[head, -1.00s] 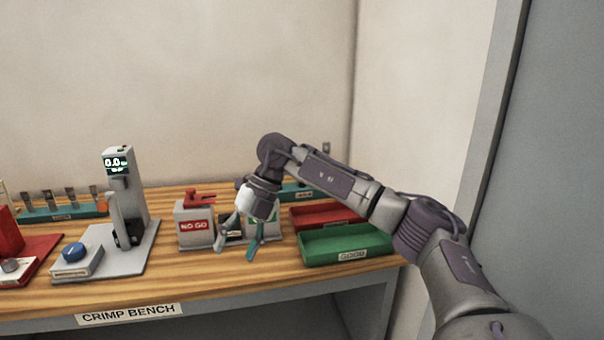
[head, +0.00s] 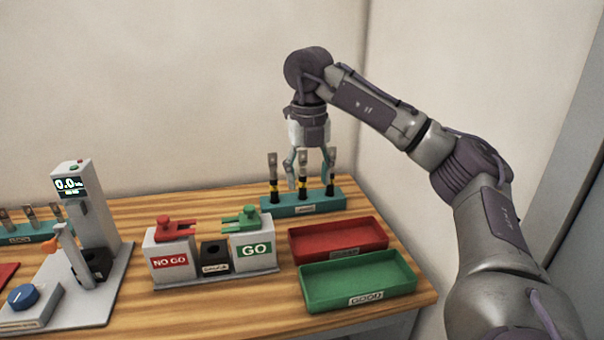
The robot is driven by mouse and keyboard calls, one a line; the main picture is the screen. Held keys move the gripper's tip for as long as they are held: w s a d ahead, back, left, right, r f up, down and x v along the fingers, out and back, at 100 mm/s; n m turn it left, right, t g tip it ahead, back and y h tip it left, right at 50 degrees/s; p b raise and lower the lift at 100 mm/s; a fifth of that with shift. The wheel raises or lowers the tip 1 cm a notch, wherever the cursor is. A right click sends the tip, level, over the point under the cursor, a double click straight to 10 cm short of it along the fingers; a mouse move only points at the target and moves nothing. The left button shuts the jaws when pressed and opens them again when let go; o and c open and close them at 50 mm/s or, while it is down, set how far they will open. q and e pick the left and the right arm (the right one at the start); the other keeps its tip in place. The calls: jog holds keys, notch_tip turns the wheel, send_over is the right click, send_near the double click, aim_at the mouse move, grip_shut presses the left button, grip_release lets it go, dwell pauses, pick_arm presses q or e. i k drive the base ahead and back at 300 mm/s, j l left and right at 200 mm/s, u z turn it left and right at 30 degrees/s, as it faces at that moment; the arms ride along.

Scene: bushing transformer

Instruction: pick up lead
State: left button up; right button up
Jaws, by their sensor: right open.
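Several upright leads with flat metal lugs and dark and yellow bands stand in a teal rack (head: 328,205) at the back right of the bench. One lead (head: 273,178) is at the left, one (head: 304,184) in the middle and one (head: 331,176) at the right. My right gripper (head: 307,168) points down over the rack with its teal fingers apart. The fingers are at about the height of the lugs, near the middle lead, and partly cover the leads. I cannot tell whether they touch any lead. My left gripper is out of view.
A red tray (head: 338,241) and a green GOOD tray (head: 358,282) lie in front of the rack. The NO GO block (head: 170,262) and GO block (head: 253,251) stand left of them. A tester with a display (head: 70,187) and another lead rack (head: 30,232) are at the left.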

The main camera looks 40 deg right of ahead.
aim_at(302, 161)
jog(key=i+l, duration=0.9)
jog(key=l, duration=0.25)
